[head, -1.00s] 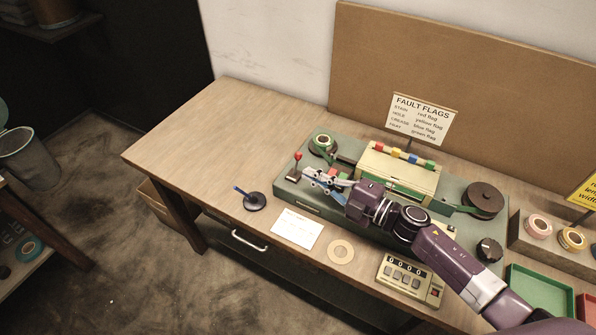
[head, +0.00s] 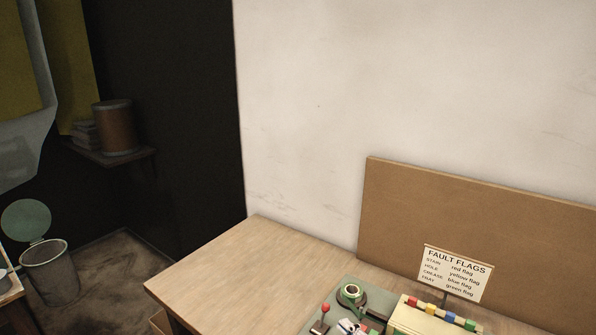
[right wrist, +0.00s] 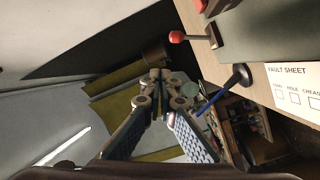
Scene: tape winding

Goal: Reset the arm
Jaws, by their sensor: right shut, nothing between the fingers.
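The lever also shows at the top of the right wrist view (right wrist: 178,37). Most of the machine and of my right arm is below the head view. My left gripper is in neither view.
The wooden table (head: 235,275) is bare at its left end. A fault flags sign (head: 455,275) stands behind several coloured flags (head: 430,309), before a brown board (head: 480,215). A blue pen (right wrist: 212,101) in a dark holder and a fault sheet (right wrist: 296,84) show in the right wrist view. A bin (head: 50,272) stands at left.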

